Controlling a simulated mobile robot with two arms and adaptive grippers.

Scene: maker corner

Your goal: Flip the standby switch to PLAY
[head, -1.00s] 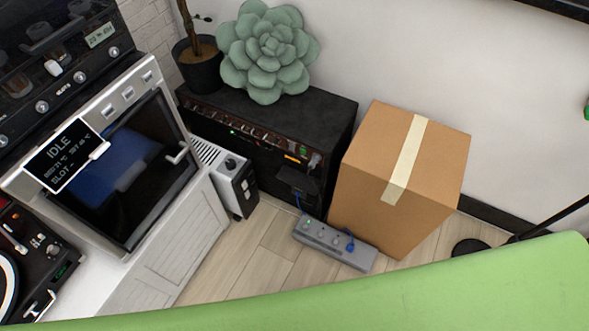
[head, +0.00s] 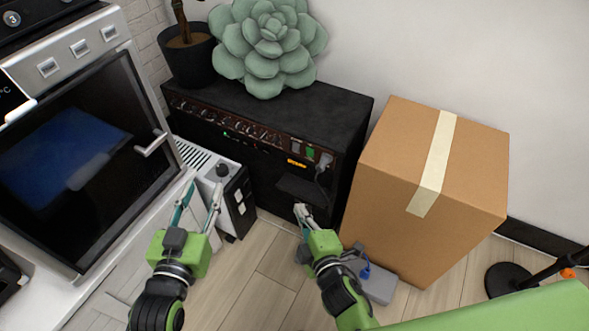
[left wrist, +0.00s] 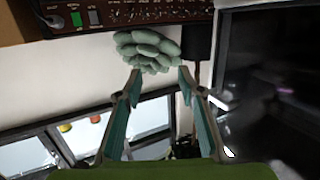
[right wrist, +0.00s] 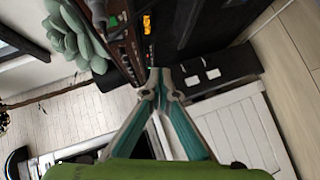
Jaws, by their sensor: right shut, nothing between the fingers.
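A black amplifier (head: 345,120) stands on the floor against the wall, with a brown knob panel (head: 245,131) along its top front edge. Near the panel's right end are a grey switch (head: 296,146) and a green-lit switch (head: 310,153). Both also show upside down in the left wrist view, the green one (left wrist: 76,20) beside the grey one (left wrist: 94,18). Their lettering is unreadable, so I cannot tell the standby switch's position. My right gripper (head: 301,208) is shut and empty, below the panel in the head view. My left gripper (head: 200,187) is open and empty, further left.
A green succulent (head: 267,45) and a potted plant (head: 187,55) stand on or behind the amplifier. A cardboard box (head: 385,190) stands close on its right. A white heater-like unit (head: 223,195) and an oven (head: 75,150) are left. A power strip (head: 378,287) lies on the floor.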

